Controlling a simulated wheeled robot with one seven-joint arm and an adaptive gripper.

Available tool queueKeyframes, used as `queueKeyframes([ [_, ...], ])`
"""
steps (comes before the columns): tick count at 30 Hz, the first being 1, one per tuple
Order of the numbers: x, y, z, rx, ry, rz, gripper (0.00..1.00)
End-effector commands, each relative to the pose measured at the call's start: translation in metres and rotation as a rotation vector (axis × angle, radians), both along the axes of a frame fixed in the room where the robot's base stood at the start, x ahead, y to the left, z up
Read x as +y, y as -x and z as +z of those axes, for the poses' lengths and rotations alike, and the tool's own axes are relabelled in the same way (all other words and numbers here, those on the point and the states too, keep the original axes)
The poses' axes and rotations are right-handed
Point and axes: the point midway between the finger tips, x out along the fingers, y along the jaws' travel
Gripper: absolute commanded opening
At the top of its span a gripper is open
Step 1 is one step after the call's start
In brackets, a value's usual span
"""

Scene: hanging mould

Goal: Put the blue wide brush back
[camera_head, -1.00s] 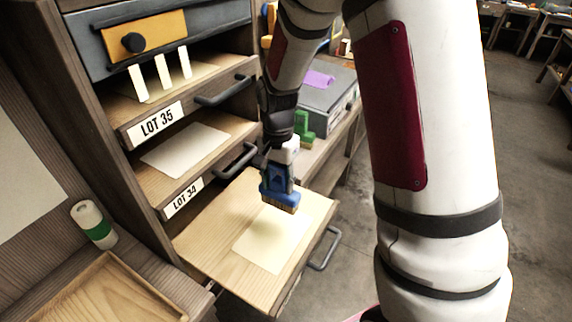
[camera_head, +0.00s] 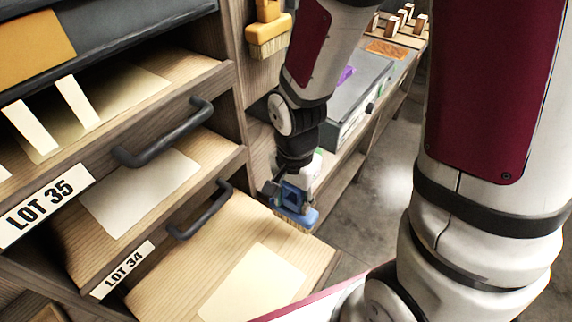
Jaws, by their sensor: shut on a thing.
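The blue wide brush (camera_head: 297,212) has a blue body and short tan bristles that point down. My gripper (camera_head: 289,186) is shut on it and holds it upright, bristles down. In the picture it lies beyond the far right corner of the pulled-out wooden board (camera_head: 215,250). I cannot tell its exact height. The arm partly hides the fingertips and the top of the brush. A yellow brush (camera_head: 268,38) hangs, bristles down, on the cabinet's side panel (camera_head: 237,75).
Open drawers labelled LOT 35 (camera_head: 45,205) and LOT 34 (camera_head: 122,270) have protruding dark handles (camera_head: 165,135). A pale sheet (camera_head: 253,285) lies on the lowest board. A grey box (camera_head: 360,92) stands on a bench behind. Floor shows to the right.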

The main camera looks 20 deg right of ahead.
Motion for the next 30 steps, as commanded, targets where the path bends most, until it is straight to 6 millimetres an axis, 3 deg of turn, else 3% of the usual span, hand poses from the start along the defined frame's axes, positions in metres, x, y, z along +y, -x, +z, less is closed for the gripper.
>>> queueKeyframes([
  [13, -0.006, -0.029, -0.005, -0.002, 0.000, -0.001, 0.14],
  [30, -0.030, -0.138, -0.014, 0.001, -0.001, 0.000, 0.14],
])
